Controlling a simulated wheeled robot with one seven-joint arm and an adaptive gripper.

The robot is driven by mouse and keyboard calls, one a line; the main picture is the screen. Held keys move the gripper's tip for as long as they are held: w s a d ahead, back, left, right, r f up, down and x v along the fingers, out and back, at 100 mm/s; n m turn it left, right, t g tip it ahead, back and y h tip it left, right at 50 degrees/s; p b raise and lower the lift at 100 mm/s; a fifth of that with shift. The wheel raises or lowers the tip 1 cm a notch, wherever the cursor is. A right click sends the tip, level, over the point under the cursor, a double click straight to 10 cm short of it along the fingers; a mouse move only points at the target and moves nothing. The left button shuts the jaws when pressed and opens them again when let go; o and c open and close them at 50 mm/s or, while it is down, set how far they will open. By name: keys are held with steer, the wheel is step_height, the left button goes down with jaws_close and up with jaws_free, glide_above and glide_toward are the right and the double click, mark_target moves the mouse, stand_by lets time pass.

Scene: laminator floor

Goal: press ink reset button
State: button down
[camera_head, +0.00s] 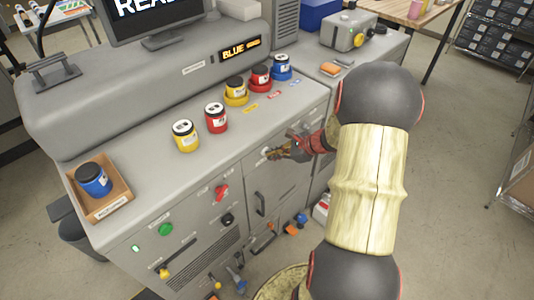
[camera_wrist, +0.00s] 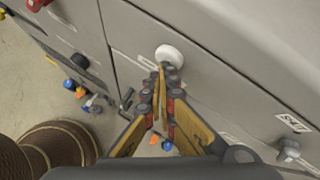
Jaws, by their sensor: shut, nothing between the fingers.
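A round white button (camera_wrist: 170,54) sits on the grey machine's front panel in the wrist view. My gripper (camera_wrist: 162,70) is shut and empty, its fingertips at the lower edge of the button; I cannot tell whether they touch it. In the head view my gripper (camera_head: 272,153) is at the upper front panel, and the white button (camera_head: 266,151) shows only partly beside the fingertips. A screen (camera_head: 240,48) on the machine reads BLUE.
Yellow (camera_head: 185,136) and red (camera_head: 216,118) ink jars stand on the ledge. Three more jars stand in coloured rings farther right. A blue jar (camera_head: 93,180) is in a cardboard box (camera_head: 118,190). Green (camera_head: 166,229) and red (camera_head: 221,192) controls are on the front.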

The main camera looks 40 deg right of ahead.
steer(key=shift+s, duration=0.1)
stand_by(0.3)
steer(key=shift+s, duration=0.85)
steer(key=s, duration=0.5)
steer(key=shift+d, duration=0.25)
stand_by(0.7)
